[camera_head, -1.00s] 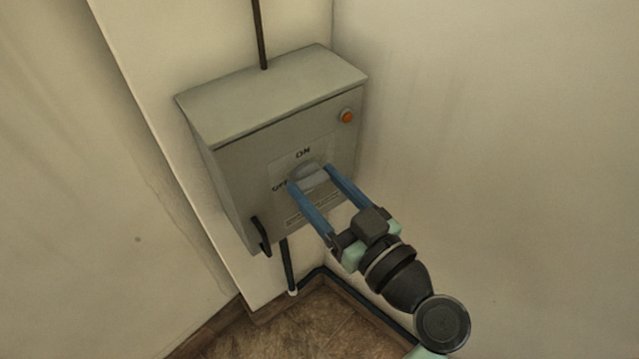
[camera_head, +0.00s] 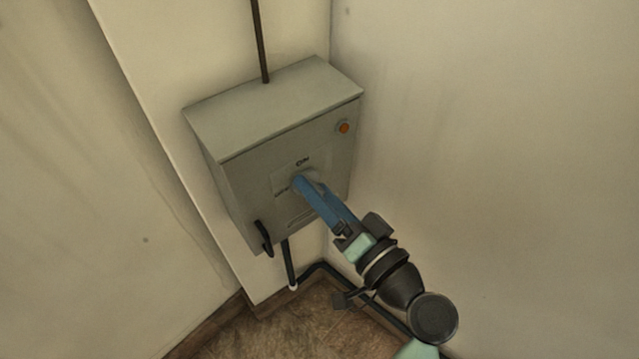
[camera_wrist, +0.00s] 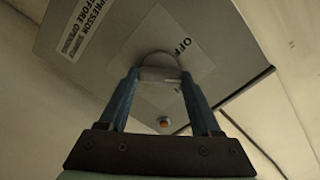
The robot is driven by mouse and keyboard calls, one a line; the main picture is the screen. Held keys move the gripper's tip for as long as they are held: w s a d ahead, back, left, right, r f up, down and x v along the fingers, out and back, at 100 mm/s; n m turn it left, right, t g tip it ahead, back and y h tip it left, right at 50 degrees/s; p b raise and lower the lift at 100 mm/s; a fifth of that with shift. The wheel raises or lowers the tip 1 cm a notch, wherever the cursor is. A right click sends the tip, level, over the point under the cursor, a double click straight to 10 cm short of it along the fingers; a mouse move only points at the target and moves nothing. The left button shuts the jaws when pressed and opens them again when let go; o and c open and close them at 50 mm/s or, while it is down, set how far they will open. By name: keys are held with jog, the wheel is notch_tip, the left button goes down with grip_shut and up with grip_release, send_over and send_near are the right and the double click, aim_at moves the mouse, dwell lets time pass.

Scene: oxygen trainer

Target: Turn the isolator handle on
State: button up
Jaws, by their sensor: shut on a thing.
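The isolator handle (camera_wrist: 160,74) is a grey knob with a grip bar on the front of a grey metal box (camera_head: 232,182). Its label plate carries ON above and OFF to the left in the head view. My gripper (camera_head: 303,184) is shut on the handle, with one blue finger on each side. In the wrist view, the handle sits between the fingertips of my gripper (camera_wrist: 160,80), and OFF shows beside it, tilted. In the head view the fingers nearly line up and cover most of the handle, so its exact angle is hard to tell.
An orange button (camera_head: 343,128) is at the box's upper right. A black lever (camera_head: 263,238) is at its lower left. A conduit (camera_head: 261,40) rises from the top, and a pipe (camera_head: 288,264) runs down to the floor. Walls close in on both sides.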

jog(key=shift+d+m+p, duration=0.1)
jog(key=shift+m+p, duration=2.1)
jog(key=shift+m, duration=1.5)
jog(key=shift+f, duration=0.15)
jog(key=o, duration=1.4)
jog(key=v, duration=1.3)
